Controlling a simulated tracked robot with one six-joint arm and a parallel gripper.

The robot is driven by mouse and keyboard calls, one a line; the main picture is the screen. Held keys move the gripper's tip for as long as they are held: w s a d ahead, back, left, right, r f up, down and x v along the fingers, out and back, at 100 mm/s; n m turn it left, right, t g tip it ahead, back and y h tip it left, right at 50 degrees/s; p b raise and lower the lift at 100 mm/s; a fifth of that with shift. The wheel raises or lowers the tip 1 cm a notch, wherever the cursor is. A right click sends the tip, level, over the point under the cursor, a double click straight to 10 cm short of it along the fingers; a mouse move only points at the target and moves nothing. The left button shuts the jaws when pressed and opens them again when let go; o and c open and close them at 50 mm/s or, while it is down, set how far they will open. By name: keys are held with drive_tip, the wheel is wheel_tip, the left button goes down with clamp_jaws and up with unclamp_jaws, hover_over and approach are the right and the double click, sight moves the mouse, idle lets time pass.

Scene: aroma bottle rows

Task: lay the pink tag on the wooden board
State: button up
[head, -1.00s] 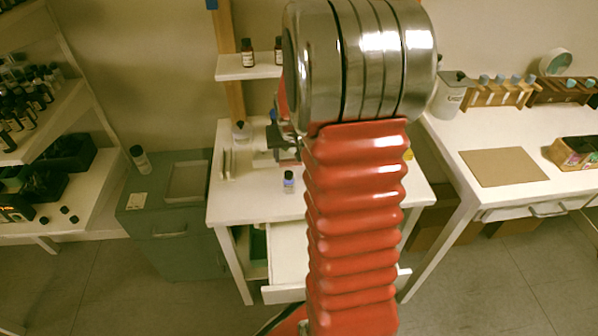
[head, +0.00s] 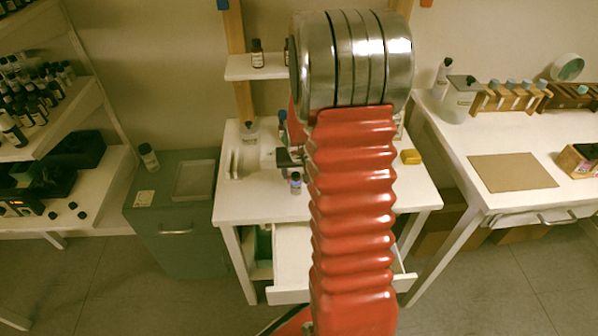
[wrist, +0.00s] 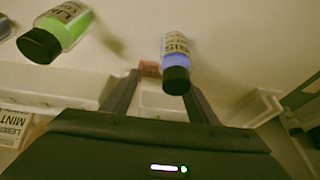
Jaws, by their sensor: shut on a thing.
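The pink tag (wrist: 149,68) shows as a small reddish-pink piece between my fingertips in the wrist view. My gripper (wrist: 152,78) is shut on it; a bottle cap partly hides the right finger. In the head view, my gripper (head: 289,158) is a dark shape over the middle white table, mostly hidden by my arm, and I cannot make out the tag there. The wooden board (head: 512,172) is a flat brown rectangle on the right-hand white table, with nothing on it, well to the right of my gripper.
A blue bottle with a black cap (wrist: 176,62) stands close to my gripper; it also shows in the head view (head: 295,184). A green bottle (wrist: 66,24) is at the wrist view's upper left. Behind the board is a wooden rack (head: 508,98); a box (head: 578,160) is right of it.

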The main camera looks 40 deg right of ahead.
drive_tip(key=o, duration=1.1)
drive_tip(key=shift+r, duration=0.1)
drive_tip(key=shift+v, duration=5.95)
drive_tip(key=shift+a, duration=0.1)
